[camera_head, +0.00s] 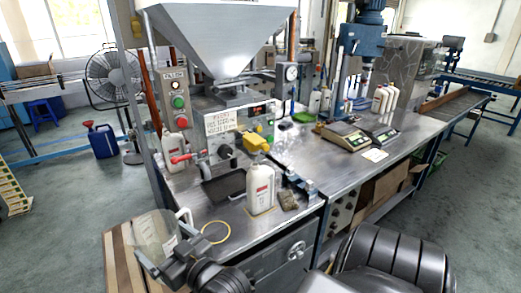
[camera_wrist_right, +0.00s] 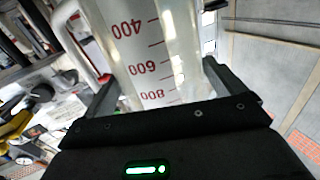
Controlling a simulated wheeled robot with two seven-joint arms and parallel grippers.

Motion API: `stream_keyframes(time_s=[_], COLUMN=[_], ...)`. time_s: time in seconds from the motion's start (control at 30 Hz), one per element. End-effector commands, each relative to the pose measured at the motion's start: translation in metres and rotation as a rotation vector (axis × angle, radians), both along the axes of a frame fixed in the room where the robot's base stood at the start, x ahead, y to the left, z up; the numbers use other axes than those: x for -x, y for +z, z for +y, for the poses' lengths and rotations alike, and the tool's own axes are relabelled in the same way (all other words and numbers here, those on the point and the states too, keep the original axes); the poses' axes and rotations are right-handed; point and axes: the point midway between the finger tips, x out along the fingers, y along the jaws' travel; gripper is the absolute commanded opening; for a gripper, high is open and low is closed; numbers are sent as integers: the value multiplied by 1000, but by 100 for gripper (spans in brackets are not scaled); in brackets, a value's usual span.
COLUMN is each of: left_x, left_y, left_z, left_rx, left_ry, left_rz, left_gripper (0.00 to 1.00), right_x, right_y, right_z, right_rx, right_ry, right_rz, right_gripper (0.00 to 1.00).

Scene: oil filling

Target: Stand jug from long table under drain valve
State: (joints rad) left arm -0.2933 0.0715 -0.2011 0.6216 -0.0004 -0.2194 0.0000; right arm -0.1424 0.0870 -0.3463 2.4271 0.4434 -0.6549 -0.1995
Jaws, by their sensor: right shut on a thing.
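A translucent measuring jug (camera_head: 150,236) with a white handle is at the lower left of the head view, near the left front corner of the steel bench. In the right wrist view the jug (camera_wrist_right: 150,45) shows red marks 400, 600 and 800 and sits between the fingers. My right gripper (camera_head: 170,258) is shut on it; its fingers also show in the wrist view (camera_wrist_right: 162,92). The jug looks slightly tilted in the head view. A red-handled valve (camera_head: 183,157) is on the filling machine, behind and right of the jug. My left gripper is out of view.
The steel bench (camera_head: 225,212) carries a black tray (camera_head: 224,186), a white bottle (camera_head: 261,190) and a yellow ring (camera_head: 215,232). A hopper (camera_head: 220,40) tops the machine. Scales (camera_head: 345,137) stand to the right. Wooden boards (camera_head: 117,262) lie below the jug.

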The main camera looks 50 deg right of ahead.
Motion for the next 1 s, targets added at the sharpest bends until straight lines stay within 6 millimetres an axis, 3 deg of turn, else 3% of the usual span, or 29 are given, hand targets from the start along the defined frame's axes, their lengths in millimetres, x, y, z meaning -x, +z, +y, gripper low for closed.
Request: stream_keyframes(time_s=[0.13, 0.23, 0.4, 0.5, 0.7, 0.83, 1.0], left_x=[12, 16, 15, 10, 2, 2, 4], left_y=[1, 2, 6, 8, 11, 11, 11], left_z=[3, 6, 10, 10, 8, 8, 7], left_rx=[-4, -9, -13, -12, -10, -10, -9], left_ry=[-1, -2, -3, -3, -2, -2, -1], left_rz=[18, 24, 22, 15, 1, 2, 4], left_gripper=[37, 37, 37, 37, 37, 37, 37], right_x=[-1, -5, -10, -10, -5, -4, -3], right_y=[-12, -33, -70, -83, -89, -88, -88], right_z=[-19, -51, -134, -184, -260, -285, -293], right_rx=[6, 11, 17, 15, 13, 9, 6], right_ry=[-33, -84, -196, -251, -319, -337, -344], right_rz=[3, 6, 5, 3, 1, -1, 0], right_gripper=[57, 57, 57, 57, 57, 57, 57])
